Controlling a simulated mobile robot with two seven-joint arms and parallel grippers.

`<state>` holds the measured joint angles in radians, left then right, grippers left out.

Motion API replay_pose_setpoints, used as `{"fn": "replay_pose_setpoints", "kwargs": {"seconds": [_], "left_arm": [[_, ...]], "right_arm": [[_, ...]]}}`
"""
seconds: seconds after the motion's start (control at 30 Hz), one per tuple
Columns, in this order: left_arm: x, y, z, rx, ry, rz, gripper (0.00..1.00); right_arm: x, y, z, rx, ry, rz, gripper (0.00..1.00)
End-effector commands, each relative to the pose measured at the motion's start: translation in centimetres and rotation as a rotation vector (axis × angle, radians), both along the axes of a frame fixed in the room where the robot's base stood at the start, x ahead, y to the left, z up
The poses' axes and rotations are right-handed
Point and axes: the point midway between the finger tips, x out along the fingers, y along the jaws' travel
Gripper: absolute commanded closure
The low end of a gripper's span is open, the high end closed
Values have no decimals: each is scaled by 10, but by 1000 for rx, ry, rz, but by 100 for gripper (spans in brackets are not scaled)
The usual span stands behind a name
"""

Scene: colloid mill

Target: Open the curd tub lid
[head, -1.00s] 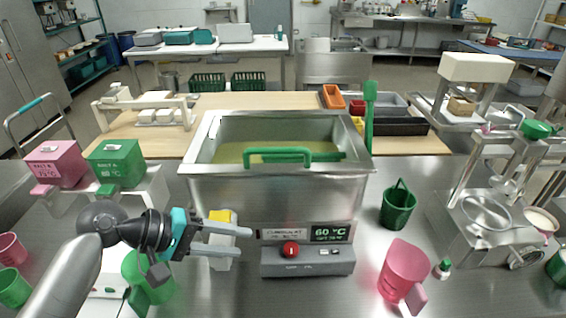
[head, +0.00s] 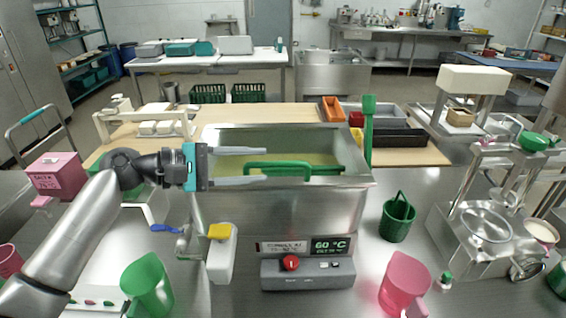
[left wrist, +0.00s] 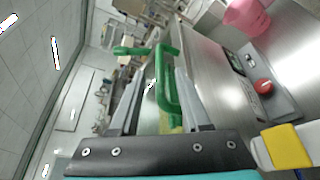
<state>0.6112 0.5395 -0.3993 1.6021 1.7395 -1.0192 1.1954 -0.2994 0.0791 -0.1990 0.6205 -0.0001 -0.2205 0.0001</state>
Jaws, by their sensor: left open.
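The curd tub (head: 300,208) is a steel vat at the middle of the bench, with pale yellow-green contents visible inside. A green bar handle (head: 290,168) spans its top near the front edge; the lid itself is hard to make out. My left gripper (head: 265,165) is open at the left part of the handle, its fingers pointing right. In the left wrist view the handle (left wrist: 166,85) shows ahead, between the two fingers (left wrist: 158,105). Whether they touch it I cannot tell. My right gripper is out of view.
A valve with a yellow-topped white block (head: 222,255) is at the tub's left front. A control box (head: 308,272) stands in front. A green paddle (head: 369,130) stands upright at the tub's right. A pink jug (head: 403,283) and green bucket (head: 397,218) are to the right.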

Motion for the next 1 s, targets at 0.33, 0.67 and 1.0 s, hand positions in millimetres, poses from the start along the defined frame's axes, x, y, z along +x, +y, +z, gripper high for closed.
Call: {"fn": "replay_pose_setpoints", "kwargs": {"seconds": [0.33,0.67,1.0], "left_arm": [[19,-52,-12,1,-1,-2,53],[21,-59,-14,2,-1,0,53],[21,-59,-14,2,-1,0,82]], "right_arm": [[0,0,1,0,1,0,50],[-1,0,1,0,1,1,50],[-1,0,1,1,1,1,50]]}}
